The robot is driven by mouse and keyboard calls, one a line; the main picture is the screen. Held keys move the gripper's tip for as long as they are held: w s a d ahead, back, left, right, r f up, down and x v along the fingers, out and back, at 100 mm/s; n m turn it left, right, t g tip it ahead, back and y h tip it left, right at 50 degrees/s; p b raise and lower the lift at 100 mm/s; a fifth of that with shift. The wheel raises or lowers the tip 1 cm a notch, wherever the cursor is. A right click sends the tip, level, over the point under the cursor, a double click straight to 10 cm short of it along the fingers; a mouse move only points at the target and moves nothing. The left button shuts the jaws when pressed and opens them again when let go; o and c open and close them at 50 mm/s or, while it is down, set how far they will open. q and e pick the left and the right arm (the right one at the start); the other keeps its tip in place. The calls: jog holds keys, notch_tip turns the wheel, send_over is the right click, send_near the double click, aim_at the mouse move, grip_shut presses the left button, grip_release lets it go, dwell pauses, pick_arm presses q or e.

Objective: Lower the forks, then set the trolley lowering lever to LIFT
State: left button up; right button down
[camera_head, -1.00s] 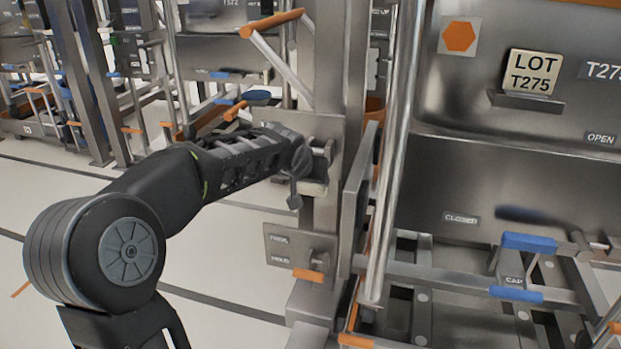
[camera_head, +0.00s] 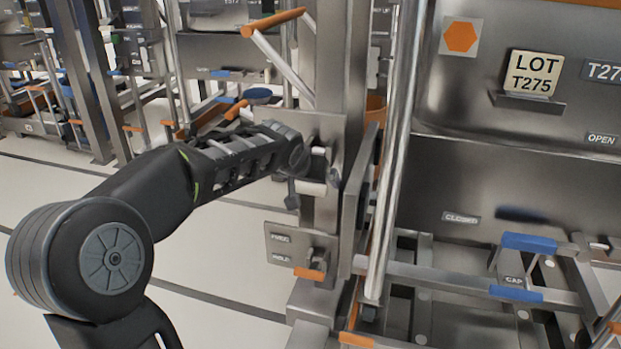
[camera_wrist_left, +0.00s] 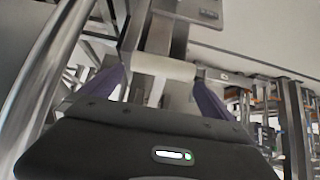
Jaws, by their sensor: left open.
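My left gripper (camera_head: 300,165) reaches in from the left to a steel plate (camera_head: 328,127) on the trolley mast in the head view. In the left wrist view the open fingers (camera_wrist_left: 160,92) stand on either side of a pale cylindrical handle bar (camera_wrist_left: 162,66). The bar lies across the gap; I cannot tell whether the fingers touch it. In the head view the gripper hides most of this lever, and I cannot read its setting. My right gripper is not in view. The forks cannot be told apart from the low steel frame.
Below the gripper is a FREE/HOLD plate (camera_head: 283,243) with an orange-tipped lever (camera_head: 308,273). An orange-handled bar (camera_head: 273,22) juts out above. A steel pole (camera_head: 397,150) and a large bin (camera_head: 510,190) stand to the right. Pale floor (camera_head: 225,255) is clear at left.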

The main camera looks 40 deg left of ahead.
pick_arm(q)
jog(key=p+v, duration=0.1)
jog(key=v, duration=0.4)
jog(key=shift+s+r, duration=0.15)
jog(key=shift+s, duration=0.15)
dwell(0.5)
